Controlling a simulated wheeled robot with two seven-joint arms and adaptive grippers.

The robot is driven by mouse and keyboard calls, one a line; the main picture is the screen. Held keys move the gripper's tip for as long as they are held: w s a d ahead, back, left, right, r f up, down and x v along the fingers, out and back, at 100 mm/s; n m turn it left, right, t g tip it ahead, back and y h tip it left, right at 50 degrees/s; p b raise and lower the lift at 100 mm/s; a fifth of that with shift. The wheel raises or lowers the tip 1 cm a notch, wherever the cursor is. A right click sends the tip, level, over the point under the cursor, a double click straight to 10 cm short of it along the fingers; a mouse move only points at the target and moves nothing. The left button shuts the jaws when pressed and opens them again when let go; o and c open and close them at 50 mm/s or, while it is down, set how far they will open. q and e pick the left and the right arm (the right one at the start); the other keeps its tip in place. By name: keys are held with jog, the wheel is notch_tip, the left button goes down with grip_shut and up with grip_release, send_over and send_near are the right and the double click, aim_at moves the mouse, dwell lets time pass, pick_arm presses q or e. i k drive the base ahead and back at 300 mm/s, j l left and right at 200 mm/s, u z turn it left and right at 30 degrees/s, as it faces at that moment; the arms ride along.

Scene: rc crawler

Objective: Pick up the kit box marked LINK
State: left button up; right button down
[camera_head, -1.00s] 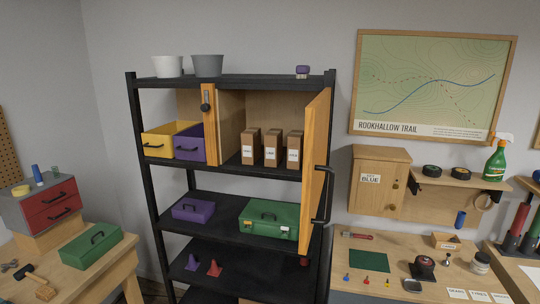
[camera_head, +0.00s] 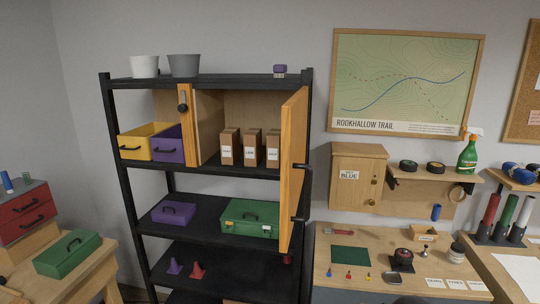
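Three slim brown kit boxes stand upright side by side in the open wooden cabinet on the black shelf rack: a left box (camera_head: 230,147), a middle box (camera_head: 251,148) and a right box (camera_head: 273,149). Each has a small white label on its front. The labels are too small to read, so I cannot tell which is marked LINK. The cabinet's right door (camera_head: 293,170) stands swung open toward me. Neither of my grippers is in view.
A yellow bin (camera_head: 135,143) and a purple bin (camera_head: 168,145) sit left of the cabinet opening. A green case (camera_head: 250,219) and purple box (camera_head: 173,214) are on the shelf below. A workbench (camera_head: 320,255) stands at right, a table (camera_head: 108,262) at left.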

aim_at(252, 137)
jog(key=u, duration=0.5)
jog(key=i+u, duration=0.1)
jog(key=u, duration=0.85)
jog(key=i+u, duration=0.1)
jog(key=u, duration=0.85)
jog(key=i+u, duration=0.1)
jog(key=u, duration=0.35)
jog(key=l+u, duration=0.1)
jog(key=u, duration=0.4)
jog(key=l+u, duration=0.15)
jog(key=u, duration=0.2)
jog(key=i+l+u, duration=0.1)
jog(key=u, duration=0.25)
jog(key=l+u, duration=0.2)
jog(key=u, duration=0.15)
jog(key=l+z, duration=0.15)
jog(key=l, duration=0.35)
jog(key=i+l+z, duration=0.15)
jog(key=l, duration=0.3)
jog(key=z, duration=0.4)
jog(key=l+z, duration=0.1)
jog(key=z, duration=0.7)
jog(key=i+z, duration=0.1)
jog(key=z, duration=0.3)
